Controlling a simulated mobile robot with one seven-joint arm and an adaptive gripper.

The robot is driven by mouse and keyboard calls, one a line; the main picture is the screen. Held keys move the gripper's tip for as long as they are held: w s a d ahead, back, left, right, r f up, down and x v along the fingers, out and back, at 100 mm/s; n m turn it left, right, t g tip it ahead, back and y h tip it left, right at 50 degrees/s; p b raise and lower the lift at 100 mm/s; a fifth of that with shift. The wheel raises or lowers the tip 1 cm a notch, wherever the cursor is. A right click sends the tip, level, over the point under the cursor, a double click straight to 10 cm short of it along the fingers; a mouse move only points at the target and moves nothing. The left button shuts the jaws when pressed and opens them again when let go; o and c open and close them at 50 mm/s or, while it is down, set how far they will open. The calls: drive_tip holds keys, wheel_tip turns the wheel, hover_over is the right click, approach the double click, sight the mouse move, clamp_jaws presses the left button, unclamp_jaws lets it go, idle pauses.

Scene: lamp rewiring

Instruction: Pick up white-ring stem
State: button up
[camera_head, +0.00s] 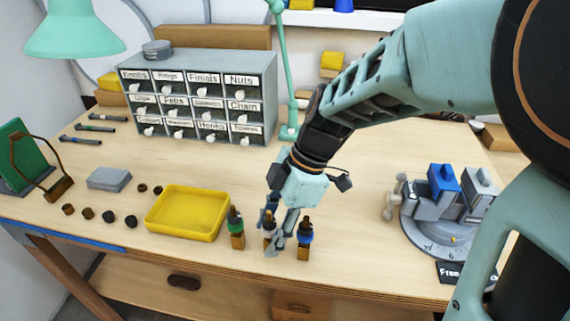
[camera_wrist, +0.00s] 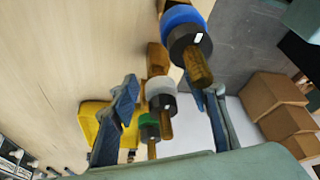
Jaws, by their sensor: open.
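The white-ring stem (camera_head: 269,228) stands upright near the table's front edge, partly hidden by my gripper (camera_head: 277,236). In the wrist view the white-ring stem (camera_wrist: 160,94) shows its white ring, dark collar and brassy tip between my two blue-grey fingers. The fingers are open, one on each side of it; I cannot tell whether either touches it. A green-ring stem (camera_head: 237,228) stands to its left and a blue-ring stem (camera_head: 305,236) to its right. In the wrist view the blue-ring stem (camera_wrist: 184,32) is close to the right finger.
A yellow tray (camera_head: 187,212) lies just left of the stems. Several small dark knobs (camera_head: 109,215) lie further left. A labelled drawer cabinet (camera_head: 200,95) stands behind. A round grey turntable (camera_head: 435,232) with fixtures is at the right. The wood between the cabinet and stems is mostly clear.

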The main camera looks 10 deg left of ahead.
drive_tip(key=shift+f, duration=0.1)
clamp_jaws()
idle(0.3)
drive_tip(key=shift+a, duration=0.1)
